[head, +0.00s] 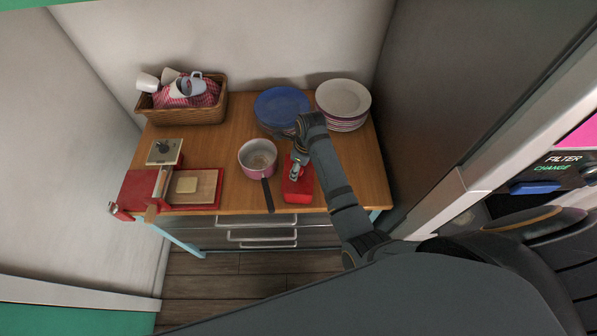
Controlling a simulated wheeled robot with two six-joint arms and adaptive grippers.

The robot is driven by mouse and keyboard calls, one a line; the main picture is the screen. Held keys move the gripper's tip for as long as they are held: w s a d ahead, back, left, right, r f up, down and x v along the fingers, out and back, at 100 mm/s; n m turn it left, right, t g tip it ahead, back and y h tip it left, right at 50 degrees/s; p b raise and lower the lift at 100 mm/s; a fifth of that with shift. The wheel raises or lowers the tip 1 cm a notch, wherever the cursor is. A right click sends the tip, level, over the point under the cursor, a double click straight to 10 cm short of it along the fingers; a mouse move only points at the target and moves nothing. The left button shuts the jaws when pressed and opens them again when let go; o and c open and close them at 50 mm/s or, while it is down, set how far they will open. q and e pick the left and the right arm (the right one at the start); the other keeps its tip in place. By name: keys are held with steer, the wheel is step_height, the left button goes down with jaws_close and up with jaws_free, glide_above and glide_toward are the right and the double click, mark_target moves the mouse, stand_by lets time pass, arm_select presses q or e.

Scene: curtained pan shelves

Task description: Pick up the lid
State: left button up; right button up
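My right arm reaches over the wooden table (235,178) from the right. Its gripper (296,172) points down at a red block-like object (298,194) on the table's front right. The gripper covers part of it, and I cannot tell whether it touches it or whether the fingers are closed. A pale square piece with a dark knob (165,151), which looks like a lid, lies at the left. A pink pot (259,156) stands open beside the gripper, its dark handle pointing to the front. My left gripper is not in view.
A wicker basket (190,114) with cups and a checked cloth is at back left. Blue plates (281,104) and a white plate stack (344,97) are at back right. A dark wall borders the right.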

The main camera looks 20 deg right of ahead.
steer(key=c, duration=1.1)
jaws_close()
steer(key=shift+r, duration=0.1)
